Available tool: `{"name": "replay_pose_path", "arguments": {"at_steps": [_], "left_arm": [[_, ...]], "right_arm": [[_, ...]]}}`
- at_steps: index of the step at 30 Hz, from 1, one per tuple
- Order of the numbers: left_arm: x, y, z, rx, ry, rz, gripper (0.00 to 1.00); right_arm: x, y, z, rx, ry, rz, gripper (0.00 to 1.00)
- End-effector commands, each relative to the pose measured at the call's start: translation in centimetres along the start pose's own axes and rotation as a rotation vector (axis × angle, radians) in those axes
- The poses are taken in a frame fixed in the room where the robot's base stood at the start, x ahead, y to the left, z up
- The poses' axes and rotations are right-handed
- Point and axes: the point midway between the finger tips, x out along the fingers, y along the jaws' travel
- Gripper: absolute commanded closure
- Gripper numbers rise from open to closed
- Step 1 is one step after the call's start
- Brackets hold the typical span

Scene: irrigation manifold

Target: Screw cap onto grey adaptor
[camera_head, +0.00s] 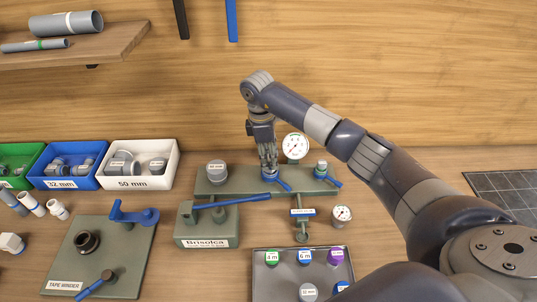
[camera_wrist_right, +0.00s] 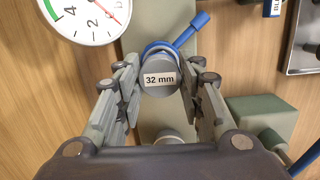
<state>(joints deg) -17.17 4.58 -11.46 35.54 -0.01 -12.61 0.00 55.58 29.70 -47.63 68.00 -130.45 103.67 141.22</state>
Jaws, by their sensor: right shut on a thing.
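The fingers are shut on the cap. The grey adaptor under the cap is hidden, and I cannot tell how far the cap is seated. My left gripper is not in view.
A white pressure gauge (camera_head: 294,146) stands close behind my gripper. A second valve (camera_head: 321,170) is to the right, and a grey cap (camera_head: 216,168) to the left. Labelled bins (camera_head: 141,183) stand left.

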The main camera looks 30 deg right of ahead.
Motion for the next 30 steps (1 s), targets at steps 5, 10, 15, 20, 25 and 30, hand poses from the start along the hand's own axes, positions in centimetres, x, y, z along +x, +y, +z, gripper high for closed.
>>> {"name": "replay_pose_path", "arguments": {"at_steps": [5, 10, 15, 20, 25, 30], "left_arm": [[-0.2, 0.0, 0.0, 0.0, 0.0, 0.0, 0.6], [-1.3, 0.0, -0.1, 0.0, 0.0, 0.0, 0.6], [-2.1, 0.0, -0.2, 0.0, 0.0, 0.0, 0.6], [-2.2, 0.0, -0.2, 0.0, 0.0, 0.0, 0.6], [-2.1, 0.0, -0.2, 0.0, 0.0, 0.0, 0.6], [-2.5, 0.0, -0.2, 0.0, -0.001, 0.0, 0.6]], "right_arm": [[-0.3, 0.4, 0.6, 0.024, -0.009, 0.004, 0.94], [-0.5, 0.3, 0.7, 0.189, -0.01, -0.017, 0.94], [-0.4, 0.3, 0.7, 0.351, -0.009, -0.036, 0.94], [-0.2, 0.3, 0.8, 0.406, -0.01, -0.042, 0.94], [-0.1, 0.3, 0.8, 0.406, -0.01, -0.042, 0.94], [-0.3, 0.3, 0.8, 0.436, -0.01, -0.047, 0.94]]}}
